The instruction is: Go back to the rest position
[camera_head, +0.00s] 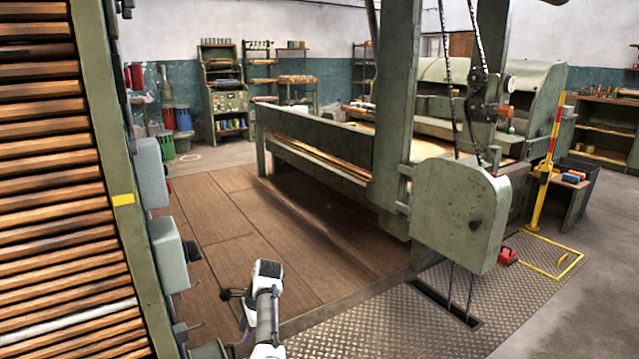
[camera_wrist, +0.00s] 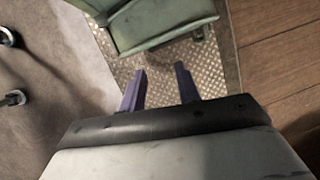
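My gripper (camera_wrist: 161,84) shows in the wrist view with its two purple fingers apart. No object is between the fingers; only patterned metal floor plate shows there. In the head view my white and grey arm (camera_head: 267,305) rises from the bottom edge, left of centre, in front of the brown plank floor. I cannot make out the gripper's fingers clearly in the head view. A green metal housing (camera_wrist: 160,22) lies beyond the fingertips in the wrist view.
A tall slatted rack (camera_head: 60,180) with grey boxes (camera_head: 168,252) on its post stands close left of my arm. A large green machine (camera_head: 460,215) stands at the right, with a red object (camera_head: 507,256) beside it. Plank floor (camera_head: 250,225) and chequered plate (camera_head: 400,325) are largely clear.

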